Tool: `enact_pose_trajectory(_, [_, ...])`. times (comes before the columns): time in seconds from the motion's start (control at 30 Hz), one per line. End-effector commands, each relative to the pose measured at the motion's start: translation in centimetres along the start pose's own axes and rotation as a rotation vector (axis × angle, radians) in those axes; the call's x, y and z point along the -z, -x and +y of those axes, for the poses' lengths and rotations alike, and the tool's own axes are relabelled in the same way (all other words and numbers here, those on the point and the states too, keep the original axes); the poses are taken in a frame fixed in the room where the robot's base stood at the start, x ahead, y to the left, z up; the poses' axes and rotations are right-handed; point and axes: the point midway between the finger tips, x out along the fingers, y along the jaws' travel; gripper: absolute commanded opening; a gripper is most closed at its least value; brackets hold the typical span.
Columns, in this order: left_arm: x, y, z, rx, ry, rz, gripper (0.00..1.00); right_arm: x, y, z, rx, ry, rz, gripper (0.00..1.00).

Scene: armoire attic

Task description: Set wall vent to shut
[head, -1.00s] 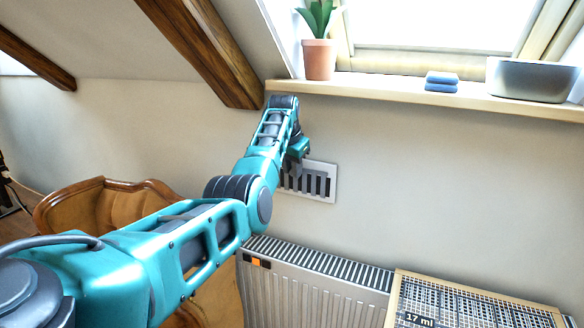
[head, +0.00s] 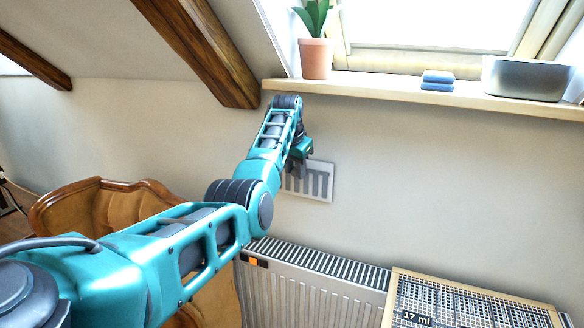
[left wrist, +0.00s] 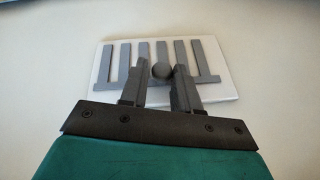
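The wall vent (head: 331,183) is a pale plate on the wall below the window sill. Its slots now look light grey, with grey bars filling them. In the left wrist view the vent (left wrist: 220,92) lies straight ahead, and a round grey knob (left wrist: 161,70) stands out at its middle. My left gripper (left wrist: 161,82) has one finger on each side of the knob, close against it, and appears shut on it. In the head view my left gripper (head: 298,168) covers the vent's left part. My right gripper is not in view.
A radiator (head: 310,290) stands below the vent, with a patterned box or panel (head: 470,300) at right. A potted plant (head: 316,58), blue folded cloths (head: 438,80) and a grey bin (head: 525,80) stand on the sill (head: 400,90). An armchair (head: 110,208) is at left.

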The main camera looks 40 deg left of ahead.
Motion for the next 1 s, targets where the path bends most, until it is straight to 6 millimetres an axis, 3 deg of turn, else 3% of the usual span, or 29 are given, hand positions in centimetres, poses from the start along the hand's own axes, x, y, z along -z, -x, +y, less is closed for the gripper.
enact_pose_trajectory(0.2, [0.1,0.0,0.1,-0.002,-0.002,0.001,0.49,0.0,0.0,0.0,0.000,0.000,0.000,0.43])
enact_pose_trajectory(0.57, [0.1,0.6,0.0,0.001,-0.001,0.001,0.49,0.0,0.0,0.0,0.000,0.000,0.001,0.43])
enact_pose_trajectory(0.73, [0.1,2.7,0.0,0.002,-0.002,0.004,0.49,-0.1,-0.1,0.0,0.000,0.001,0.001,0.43])
enact_pose_trajectory(1.0, [0.1,8.9,0.0,0.001,-0.002,0.006,0.49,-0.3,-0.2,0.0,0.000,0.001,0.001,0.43])
